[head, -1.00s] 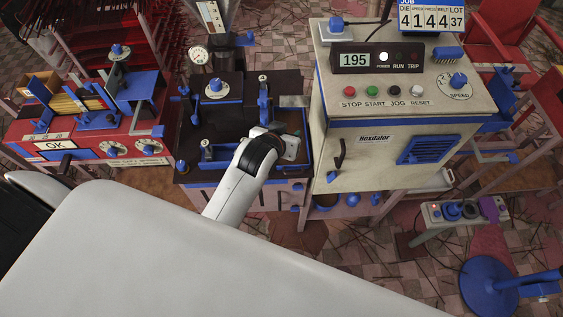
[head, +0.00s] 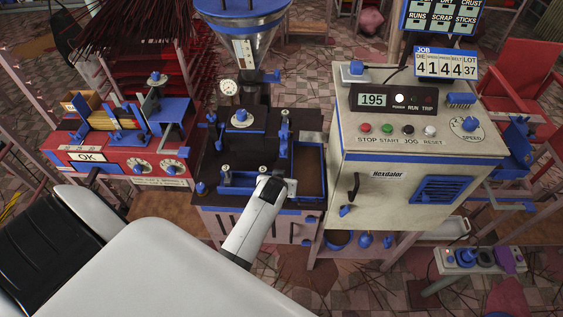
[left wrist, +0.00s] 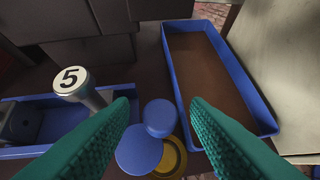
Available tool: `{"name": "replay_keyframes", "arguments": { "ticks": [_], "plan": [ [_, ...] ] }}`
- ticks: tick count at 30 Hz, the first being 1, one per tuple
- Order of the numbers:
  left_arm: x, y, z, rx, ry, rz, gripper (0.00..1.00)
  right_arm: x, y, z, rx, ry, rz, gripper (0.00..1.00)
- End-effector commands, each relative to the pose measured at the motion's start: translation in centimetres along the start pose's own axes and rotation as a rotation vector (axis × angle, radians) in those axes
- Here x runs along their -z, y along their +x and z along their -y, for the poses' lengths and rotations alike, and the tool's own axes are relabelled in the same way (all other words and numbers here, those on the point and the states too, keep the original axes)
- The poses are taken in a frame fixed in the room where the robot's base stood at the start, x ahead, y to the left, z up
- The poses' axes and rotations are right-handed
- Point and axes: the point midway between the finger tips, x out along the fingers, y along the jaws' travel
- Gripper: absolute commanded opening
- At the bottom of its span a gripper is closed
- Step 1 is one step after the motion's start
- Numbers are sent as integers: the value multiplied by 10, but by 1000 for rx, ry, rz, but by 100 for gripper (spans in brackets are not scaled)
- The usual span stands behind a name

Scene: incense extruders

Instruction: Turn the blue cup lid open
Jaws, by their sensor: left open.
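In the left wrist view a flat blue disc (left wrist: 138,150) and a raised round blue knob (left wrist: 160,117) lie low between my fingers. They partly cover a brass-coloured round cup (left wrist: 172,157); I take the blue disc and knob to be the cup lid. My left gripper (left wrist: 161,106) is open, with one green finger on either side of the knob, and nothing is held. Whether the fingers touch it I cannot tell. In the head view my left gripper (head: 290,186) is over the front of the dark bench, and it hides the lid there. My right gripper is not in view.
A blue-rimmed tray (left wrist: 179,82) with a brown bottom lies right of the lid. A post topped with "5" (left wrist: 70,80) stands to the left. A beige control cabinet (head: 395,200) stands right of the bench, and a red machine (head: 105,165) stands left.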

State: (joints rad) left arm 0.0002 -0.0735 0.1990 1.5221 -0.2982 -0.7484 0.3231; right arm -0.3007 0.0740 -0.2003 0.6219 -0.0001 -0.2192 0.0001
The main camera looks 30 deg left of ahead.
Motion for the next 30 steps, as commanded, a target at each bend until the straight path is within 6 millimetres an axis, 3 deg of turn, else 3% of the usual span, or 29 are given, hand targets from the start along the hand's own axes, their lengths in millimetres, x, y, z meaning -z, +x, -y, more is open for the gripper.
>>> {"name": "replay_keyframes", "arguments": {
  "ticks": [3, 14, 22, 30],
  "plan": [
    [0, 10, -1, -1, 1, 0, 43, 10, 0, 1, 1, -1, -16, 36],
    [0, 14, -1, -1, 1, 1, 43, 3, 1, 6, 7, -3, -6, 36],
    [0, 14, 0, -1, 1, 1, 0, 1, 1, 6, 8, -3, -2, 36],
    [-1, 13, -1, 14, 17, 1, 0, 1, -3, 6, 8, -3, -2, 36]
  ]
}}
